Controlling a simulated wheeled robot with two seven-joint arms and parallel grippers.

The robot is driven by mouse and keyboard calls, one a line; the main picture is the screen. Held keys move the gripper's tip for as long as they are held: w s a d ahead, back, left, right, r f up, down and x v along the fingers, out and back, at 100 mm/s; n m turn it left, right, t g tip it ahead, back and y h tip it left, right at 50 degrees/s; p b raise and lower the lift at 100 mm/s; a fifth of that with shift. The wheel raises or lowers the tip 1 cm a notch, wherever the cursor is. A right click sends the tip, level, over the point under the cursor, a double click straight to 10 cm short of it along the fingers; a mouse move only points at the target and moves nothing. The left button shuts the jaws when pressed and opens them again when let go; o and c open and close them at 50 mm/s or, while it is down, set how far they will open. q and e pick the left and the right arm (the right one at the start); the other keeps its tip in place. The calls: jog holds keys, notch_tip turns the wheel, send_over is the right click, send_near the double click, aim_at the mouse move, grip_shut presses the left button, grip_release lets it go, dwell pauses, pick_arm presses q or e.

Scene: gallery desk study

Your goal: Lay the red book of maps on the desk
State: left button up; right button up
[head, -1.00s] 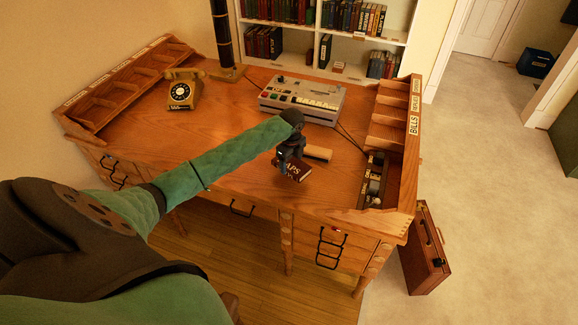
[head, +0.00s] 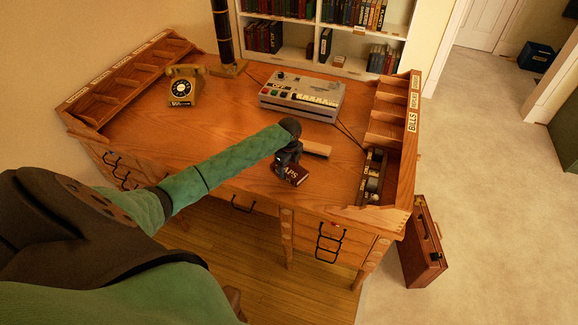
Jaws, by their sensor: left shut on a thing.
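The dark red book of maps (head: 296,175), with pale letters reading "APS" in view, is at the desk's front middle-right. My left gripper (head: 287,164) is shut on it from above, and the gripper hides part of the book. I cannot tell whether the book touches the desk or is held just above it. The wooden desk (head: 225,130) has a broad bare top around the book. My right gripper is not in view.
A beige machine with keys (head: 300,97) stands behind the book. A yellow telephone (head: 183,88) is at the back left. Sorting trays (head: 130,75) line the left edge, and slots labelled BILLS (head: 392,115) the right. A brown briefcase (head: 422,245) stands on the floor.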

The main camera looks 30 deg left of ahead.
aim_at(289, 168)
pick_arm(q)
jog(key=o, duration=1)
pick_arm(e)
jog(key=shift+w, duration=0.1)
pick_arm(q)
jog(key=shift+o, duration=0.2)
jog(key=shift+r, duration=0.4)
notch_tip(289, 168, up, 12)
jog(key=b, duration=0.4)
jog(key=shift+f, duration=0.25)
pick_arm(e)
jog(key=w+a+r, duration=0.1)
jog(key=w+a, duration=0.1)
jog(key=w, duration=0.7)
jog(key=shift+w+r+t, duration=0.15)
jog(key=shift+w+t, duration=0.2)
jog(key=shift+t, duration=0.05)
pick_arm(q)
jog(key=shift+d+f, duration=0.1)
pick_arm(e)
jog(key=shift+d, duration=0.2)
